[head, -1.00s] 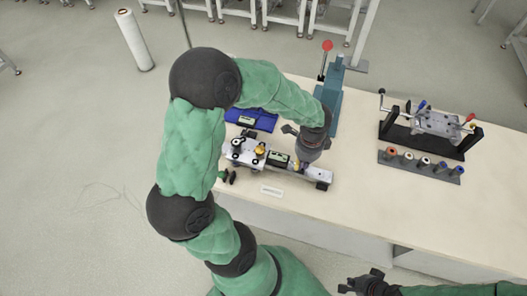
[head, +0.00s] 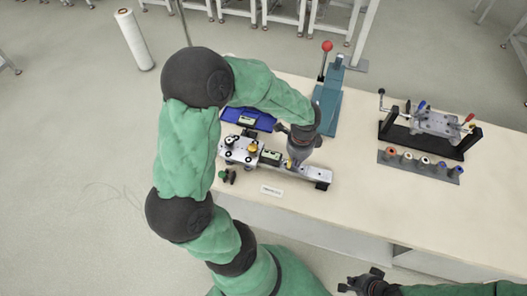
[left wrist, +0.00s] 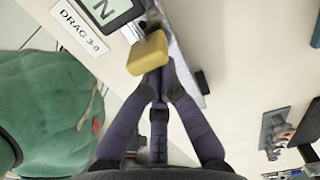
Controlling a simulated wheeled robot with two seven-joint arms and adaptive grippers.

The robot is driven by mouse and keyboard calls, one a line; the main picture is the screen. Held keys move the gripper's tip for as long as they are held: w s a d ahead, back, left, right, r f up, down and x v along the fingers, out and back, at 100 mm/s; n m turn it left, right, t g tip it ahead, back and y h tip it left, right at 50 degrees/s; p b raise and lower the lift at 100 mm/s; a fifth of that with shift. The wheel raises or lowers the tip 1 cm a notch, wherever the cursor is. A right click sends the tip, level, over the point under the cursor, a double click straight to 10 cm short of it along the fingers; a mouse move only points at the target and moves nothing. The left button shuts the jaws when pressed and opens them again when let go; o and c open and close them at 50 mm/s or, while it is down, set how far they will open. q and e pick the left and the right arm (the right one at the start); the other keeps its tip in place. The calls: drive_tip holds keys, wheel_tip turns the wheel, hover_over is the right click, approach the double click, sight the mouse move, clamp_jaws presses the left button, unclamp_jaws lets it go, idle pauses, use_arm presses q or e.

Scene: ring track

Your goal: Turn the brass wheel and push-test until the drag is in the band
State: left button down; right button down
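A pale carriage (head: 240,152) with a brass wheel (head: 253,148) on top sits on a metal rail (head: 315,174) on the bench. A small display (head: 270,157) is beside the wheel; in the left wrist view the display (left wrist: 108,10) shows an "N", its number cut off. A yellow block (left wrist: 148,52) is at my left fingertips and also shows in the head view (head: 291,163). My left gripper (left wrist: 160,76) has its fingers together against or just behind this block; contact is unclear. My right gripper (head: 358,281) is near the bench's front edge, away from the rail.
A blue tray (head: 248,119) and a teal press (head: 328,100) with a red knob stand behind. A crank fixture (head: 436,125) and a row of spools (head: 423,164) are right. Bench between is clear.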

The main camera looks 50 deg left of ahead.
sight(276, 156)
use_arm(q)
drive_tip(key=shift+s+a+p, duration=0.3)
drive_tip(key=shift+s+a, duration=0.35)
drive_tip(key=shift+a, duration=0.4)
drive_tip(key=shift+s+a+p, duration=0.25)
drive_tip(key=shift+s+a, duration=0.35)
drive_tip(key=shift+a, duration=0.4)
drive_tip(key=shift+s+a+p, duration=0.3)
drive_tip(key=shift+s+a, duration=0.35)
drive_tip(key=shift+a, duration=0.4)
drive_tip(key=shift+w+d+r+p, duration=0.4)
drive_tip(key=shift+d+r, duration=0.1)
drive_tip(key=shift+d, duration=0.15)
drive_tip(key=shift+w+d+r+p, duration=0.4)
drive_tip(key=shift+d+r, duration=0.1)
drive_tip(key=shift+d, duration=0.15)
wheel_tip(276, 156, up, 7)
drive_tip(key=p, duration=0.6)
